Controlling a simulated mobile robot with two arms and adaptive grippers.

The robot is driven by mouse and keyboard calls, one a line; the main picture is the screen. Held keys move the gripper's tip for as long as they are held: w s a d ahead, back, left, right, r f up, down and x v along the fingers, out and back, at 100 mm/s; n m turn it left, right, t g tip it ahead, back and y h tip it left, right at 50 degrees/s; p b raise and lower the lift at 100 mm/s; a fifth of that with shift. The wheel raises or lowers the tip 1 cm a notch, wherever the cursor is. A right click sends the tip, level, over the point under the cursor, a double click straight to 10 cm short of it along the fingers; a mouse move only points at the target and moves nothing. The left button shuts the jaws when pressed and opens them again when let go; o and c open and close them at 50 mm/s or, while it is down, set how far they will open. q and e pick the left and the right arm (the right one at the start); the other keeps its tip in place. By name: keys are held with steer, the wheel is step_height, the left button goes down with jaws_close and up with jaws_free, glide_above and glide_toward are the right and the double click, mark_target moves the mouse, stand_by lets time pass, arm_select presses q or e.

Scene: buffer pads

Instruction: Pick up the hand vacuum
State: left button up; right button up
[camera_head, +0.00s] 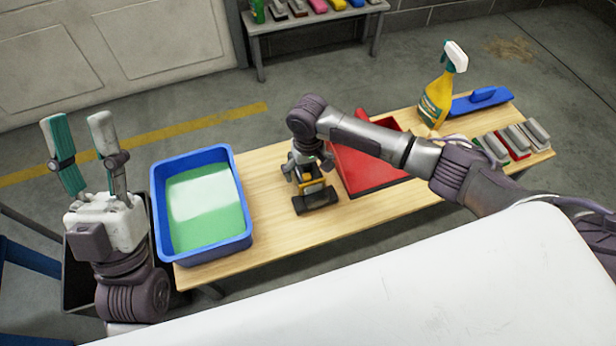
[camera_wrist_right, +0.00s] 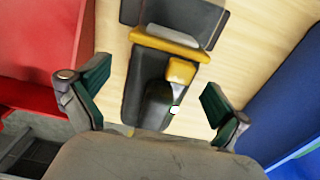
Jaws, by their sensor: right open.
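The hand vacuum (camera_head: 316,197) stands on the wooden table between the blue tub and the red tray. It is black with yellow parts, and my right gripper hides much of it in the head view. In the right wrist view the hand vacuum (camera_wrist_right: 150,88) lies between the two green-padded fingers. My right gripper (camera_head: 307,172) is over it, pointing down, with open fingers; it also shows in the right wrist view (camera_wrist_right: 150,92). My left gripper (camera_head: 82,140) is open and empty, fingers up, left of the tub.
The blue tub (camera_head: 242,243) with green liquid stands at the table's left. The red tray (camera_head: 357,170) is right of the vacuum. Farther right are a yellow spray bottle (camera_head: 436,98), a blue float (camera_head: 482,100) and several pads (camera_head: 518,141). Bare wood (camera_head: 262,180) lies beside the tub.

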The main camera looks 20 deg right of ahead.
steer(key=shift+c, duration=0.2)
steer(key=shift+r, duration=0.1)
steer(key=c, duration=1.8)
